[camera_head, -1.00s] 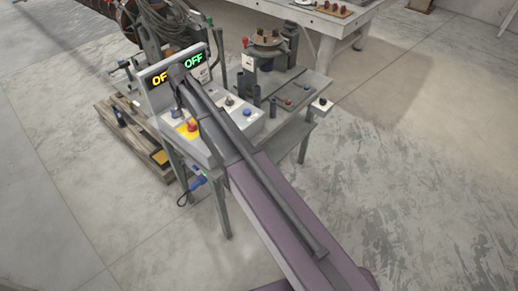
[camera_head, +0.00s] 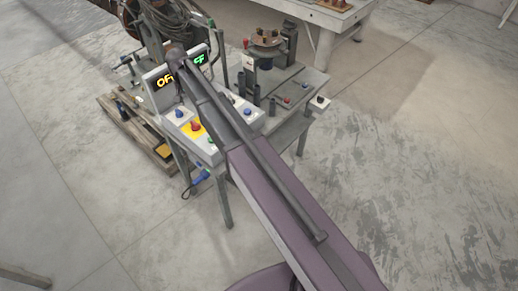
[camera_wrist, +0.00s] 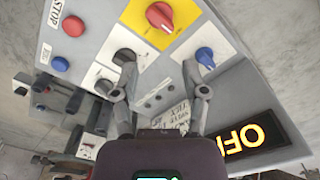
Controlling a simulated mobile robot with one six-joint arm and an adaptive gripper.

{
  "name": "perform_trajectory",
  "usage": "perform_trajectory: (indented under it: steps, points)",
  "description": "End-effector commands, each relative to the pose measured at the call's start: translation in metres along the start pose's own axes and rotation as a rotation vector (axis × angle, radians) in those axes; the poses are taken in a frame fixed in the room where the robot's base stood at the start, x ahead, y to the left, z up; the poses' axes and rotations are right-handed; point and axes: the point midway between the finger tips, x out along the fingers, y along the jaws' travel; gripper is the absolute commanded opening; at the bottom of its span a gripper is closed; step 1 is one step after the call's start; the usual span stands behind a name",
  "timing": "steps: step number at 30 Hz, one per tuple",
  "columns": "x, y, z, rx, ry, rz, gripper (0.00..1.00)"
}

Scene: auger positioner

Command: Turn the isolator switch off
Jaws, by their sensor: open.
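The isolator switch appears to be the red rotary knob on a yellow plate (camera_head: 196,126) on the sloped grey control panel. In the wrist view the red knob (camera_wrist: 160,14) is at the top centre, with a pale pointer mark. My gripper (camera_wrist: 161,80) is open and empty, its two fingers apart below the yellow plate in the picture. The left finger is close to a black knob (camera_wrist: 124,57) and the right one to a blue knob (camera_wrist: 205,56); I cannot tell whether they touch. In the head view my arm hides the fingers.
An amber display (camera_head: 164,81) reading OFF, upside down in the wrist view, stands behind the panel beside a partly covered green display (camera_head: 200,59). A red button (camera_wrist: 73,27) and blue button (camera_wrist: 60,64) lie left in the wrist view. A wooden pallet (camera_head: 132,125) is beside the bench.

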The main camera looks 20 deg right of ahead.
Motion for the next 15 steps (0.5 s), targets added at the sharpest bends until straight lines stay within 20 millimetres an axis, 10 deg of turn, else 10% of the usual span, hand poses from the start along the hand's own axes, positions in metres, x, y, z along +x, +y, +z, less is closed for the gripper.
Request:
perform_trajectory:
  steps: [15]
  points:
    - [-0.007,0.026,0.012,-0.013,0.000,0.000,0.57]
